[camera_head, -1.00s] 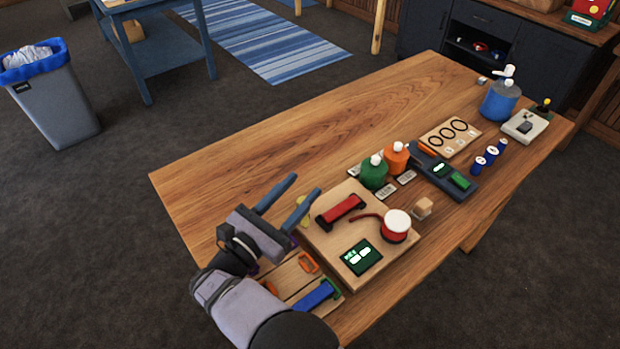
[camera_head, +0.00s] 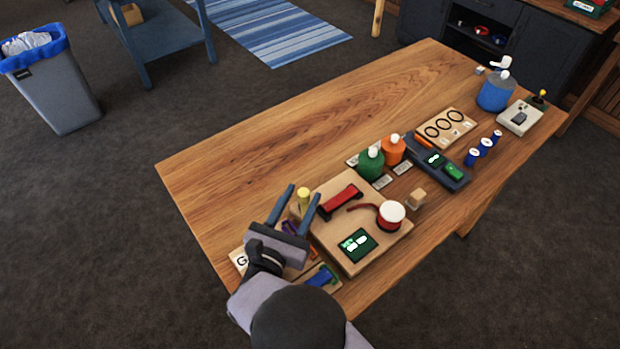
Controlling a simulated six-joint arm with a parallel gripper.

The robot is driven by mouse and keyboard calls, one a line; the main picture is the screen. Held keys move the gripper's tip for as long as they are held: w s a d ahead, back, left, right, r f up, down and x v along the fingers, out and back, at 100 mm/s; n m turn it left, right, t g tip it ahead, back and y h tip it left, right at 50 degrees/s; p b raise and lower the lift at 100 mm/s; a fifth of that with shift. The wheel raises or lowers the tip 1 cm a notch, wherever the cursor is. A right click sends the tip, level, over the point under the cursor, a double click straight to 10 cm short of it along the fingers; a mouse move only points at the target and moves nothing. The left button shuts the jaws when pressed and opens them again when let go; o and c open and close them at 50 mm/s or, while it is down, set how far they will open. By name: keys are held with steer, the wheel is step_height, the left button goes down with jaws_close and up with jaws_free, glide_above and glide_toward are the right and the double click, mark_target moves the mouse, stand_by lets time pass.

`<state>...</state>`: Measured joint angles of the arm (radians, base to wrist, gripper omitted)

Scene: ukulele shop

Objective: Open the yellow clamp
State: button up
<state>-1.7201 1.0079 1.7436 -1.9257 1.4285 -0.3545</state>
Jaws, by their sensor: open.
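A yellow piece (camera_head: 303,197) with a rounded top shows at the left edge of the light wooden board. It looks like part of the yellow clamp, but its lower part is hard to make out and I cannot tell whether the clamp is open or shut. My gripper (camera_head: 302,194) is open. Its two blue fingers point away toward the far side of the table, and the yellow piece appears between their tips. I cannot tell whether either finger touches it. My wrist and gripper body hide much of the lower clamp rack.
A purple piece (camera_head: 290,228) and a blue clamp (camera_head: 322,277) show around my gripper. Green (camera_head: 371,166) and orange (camera_head: 392,149) bottles stand beyond. The table's far left is clear.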

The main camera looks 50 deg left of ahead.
mark_target(307, 189)
steer(key=shift+p+x, duration=0.85)
steer(key=shift+x, duration=2.15)
jaws_close()
steer(key=shift+f+b, duration=0.1)
steer(key=shift+b, duration=0.4)
steer(key=shift+d+f+m+t+h+b, duration=0.1)
steer(key=shift+m+t+h+b, duration=0.3)
steer(key=shift+m+h+b, duration=0.45)
steer(key=shift+w+d+r+m+t+h+b, duration=0.1)
steer(key=shift+d+r+m+t+h+b, duration=0.2)
steer(key=shift+h+b, duration=0.35)
